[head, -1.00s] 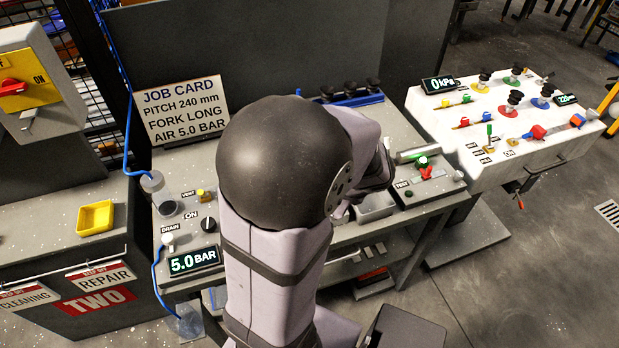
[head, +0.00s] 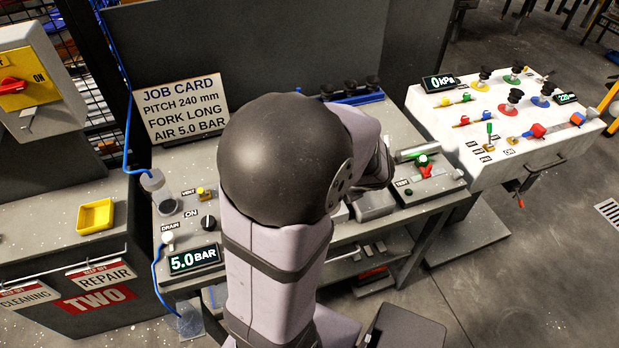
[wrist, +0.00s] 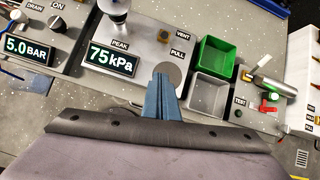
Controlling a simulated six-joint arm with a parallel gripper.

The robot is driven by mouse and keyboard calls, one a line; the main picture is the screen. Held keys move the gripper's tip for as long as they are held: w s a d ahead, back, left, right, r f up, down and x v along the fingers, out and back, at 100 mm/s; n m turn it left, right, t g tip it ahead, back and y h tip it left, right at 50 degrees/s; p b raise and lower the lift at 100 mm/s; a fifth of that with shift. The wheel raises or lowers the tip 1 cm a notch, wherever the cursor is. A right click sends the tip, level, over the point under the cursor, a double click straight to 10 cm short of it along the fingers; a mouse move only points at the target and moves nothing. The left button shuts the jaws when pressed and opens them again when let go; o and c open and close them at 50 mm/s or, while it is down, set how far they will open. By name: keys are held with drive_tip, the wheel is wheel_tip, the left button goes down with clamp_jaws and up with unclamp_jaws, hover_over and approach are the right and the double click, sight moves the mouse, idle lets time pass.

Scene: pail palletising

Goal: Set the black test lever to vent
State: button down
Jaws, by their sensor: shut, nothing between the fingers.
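In the wrist view, my gripper (wrist: 161,78) is shut and empty, its blue fingers in front of a light grey panel (wrist: 146,44). The panel carries VENT and PULL labels (wrist: 180,44) and a PEAK display (wrist: 110,59) reading 75 kPa. I cannot make out a black lever for certain; the fingers cover part of the panel. In the head view, my arm hides the gripper and this panel.
Right of the panel are a green bin (wrist: 216,55) and a grey bin (wrist: 209,90). Beyond them is a TEST unit with a red handle (wrist: 268,109). A 5.0 BAR display (wrist: 26,48) is at left.

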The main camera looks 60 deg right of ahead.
drive_tip(key=b+x, duration=0.2)
drive_tip(key=x, duration=0.8)
drive_tip(key=shift+f+b, duration=0.1)
drive_tip(key=shift+b, duration=0.2)
drive_tip(key=shift+w+d+r+p, duration=0.55)
drive_tip(key=shift+w+r+p, duration=0.15)
drive_tip(key=shift+w+p, duration=0.15)
drive_tip(key=shift+w+d+r+p, duration=0.15)
drive_tip(key=shift+w+d+p, duration=0.35)
drive_tip(key=shift+w, duration=0.2)
drive_tip(key=shift+r, duration=0.1)
drive_tip(key=w+d+r+p, duration=0.2)
drive_tip(key=w+d+p, duration=0.5)
drive_tip(key=w+d, duration=0.2)
drive_tip(key=shift+w+d+p, duration=0.2)
drive_tip(key=shift+p, duration=0.15)
